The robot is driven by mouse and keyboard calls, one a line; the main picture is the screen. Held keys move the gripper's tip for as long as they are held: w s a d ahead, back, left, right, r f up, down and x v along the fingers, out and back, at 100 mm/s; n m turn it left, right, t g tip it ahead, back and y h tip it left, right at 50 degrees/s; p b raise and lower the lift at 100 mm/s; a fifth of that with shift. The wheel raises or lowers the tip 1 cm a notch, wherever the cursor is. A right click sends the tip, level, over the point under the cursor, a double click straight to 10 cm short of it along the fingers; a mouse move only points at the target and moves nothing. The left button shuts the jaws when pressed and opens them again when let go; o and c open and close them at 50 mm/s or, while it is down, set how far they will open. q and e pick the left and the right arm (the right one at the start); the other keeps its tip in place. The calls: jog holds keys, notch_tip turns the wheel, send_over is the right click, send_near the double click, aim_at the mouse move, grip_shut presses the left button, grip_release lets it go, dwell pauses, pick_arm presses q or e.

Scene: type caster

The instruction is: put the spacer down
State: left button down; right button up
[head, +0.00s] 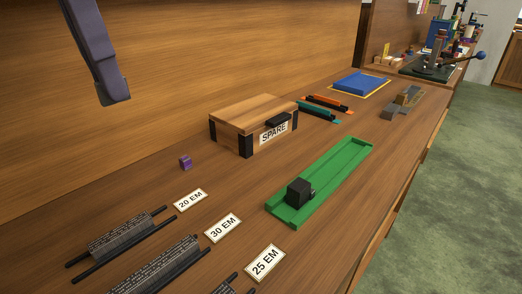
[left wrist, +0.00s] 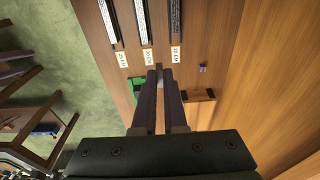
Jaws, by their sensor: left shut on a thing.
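My left gripper (head: 115,98) hangs in the air at the upper left of the head view, well above the bench. In the left wrist view its two long fingers (left wrist: 159,76) are closed on a small, thin grey piece, the spacer (left wrist: 158,67), which shows at the fingertips. The spacer cannot be clearly made out in the head view. A small purple block (head: 185,162) stands on the bench left of the wooden SPARE box (head: 230,122); it also shows in the left wrist view (left wrist: 203,69). My right gripper is not in view.
A green tray (head: 340,171) holds a black block (head: 298,191). Cards read 20 EM (head: 190,200), 30 EM (head: 223,228) and 25 EM (head: 265,262), near dark type racks (head: 122,240). A blue slab (head: 361,83) lies farther back. Bare bench surrounds the purple block.

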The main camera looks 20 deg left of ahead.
pick_arm(q)
jog(key=b, duration=0.4)
send_over(164, 242)
jog(key=f, duration=1.5)
jog(key=shift+s+a+f, duration=0.1)
jog(key=shift+s+f, duration=0.1)
jog(key=shift+s, duration=0.1)
notch_tip(164, 242, down, 5)
jog(key=shift+r+b, duration=0.15)
jog(key=shift+b, duration=0.4)
jog(key=c, duration=1.2)
grip_release()
jog(key=shift+c, duration=0.2)
